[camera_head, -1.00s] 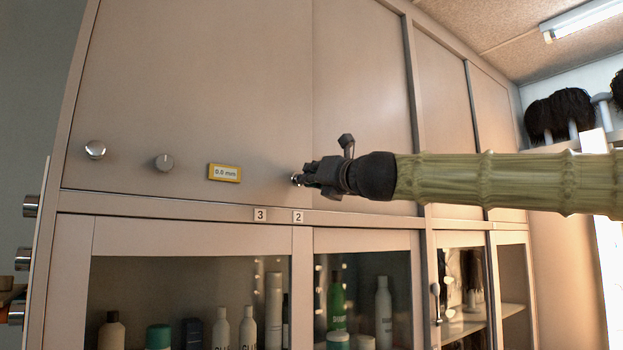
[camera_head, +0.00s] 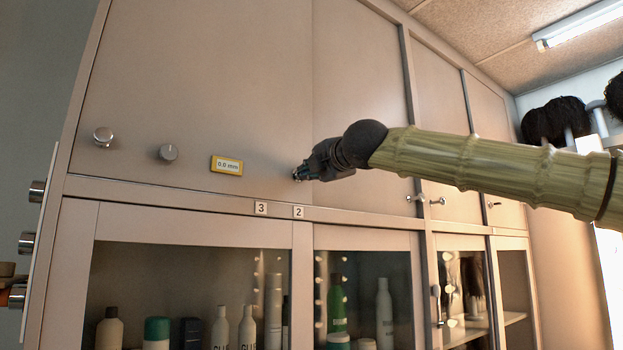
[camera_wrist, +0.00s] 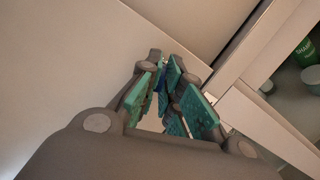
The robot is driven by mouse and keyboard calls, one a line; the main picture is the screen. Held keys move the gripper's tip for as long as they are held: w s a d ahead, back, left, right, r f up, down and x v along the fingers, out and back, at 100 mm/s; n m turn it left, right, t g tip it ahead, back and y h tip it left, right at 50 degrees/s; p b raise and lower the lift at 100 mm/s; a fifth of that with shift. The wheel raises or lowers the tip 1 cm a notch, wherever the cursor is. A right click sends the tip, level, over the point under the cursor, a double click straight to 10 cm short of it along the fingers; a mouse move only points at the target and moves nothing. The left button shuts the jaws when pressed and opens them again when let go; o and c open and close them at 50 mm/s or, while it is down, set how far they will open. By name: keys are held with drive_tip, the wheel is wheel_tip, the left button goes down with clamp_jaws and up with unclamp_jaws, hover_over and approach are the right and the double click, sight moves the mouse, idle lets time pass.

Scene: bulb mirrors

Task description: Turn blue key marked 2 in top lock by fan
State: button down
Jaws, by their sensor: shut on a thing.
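My gripper (camera_head: 306,173) is at the lower edge of the upper cabinet door (camera_head: 220,90), above the label marked 2 (camera_head: 298,212). In the wrist view its teal finger pads (camera_wrist: 168,98) are shut around a small dark blue thing, which looks like the blue key (camera_wrist: 163,76). The key is mostly hidden between the pads, and its mark cannot be read. The lock itself is hidden behind my fingers, so I cannot tell how far the key is turned. No fan shows in either view.
A label marked 3 (camera_head: 261,208) is beside the 2. Glass doors below show bottles (camera_head: 384,312). Small handles (camera_head: 426,199) project at right.

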drive_tip(key=shift+f+m+b, duration=0.15)
drive_tip(key=shift+m+b, duration=0.6)
drive_tip(key=shift+m, duration=0.45)
drive_tip(key=c, duration=1.9)
unclamp_jaws()
drive_tip(key=o, duration=0.4)
drive_tip(key=o, duration=0.5)
drive_tip(key=shift+c, duration=0.2)
drive_tip(key=shift+s, duration=0.1)
drive_tip(key=b+v, duration=0.3)
drive_tip(key=v, duration=0.3)
drive_tip(key=shift+r, duration=0.25)
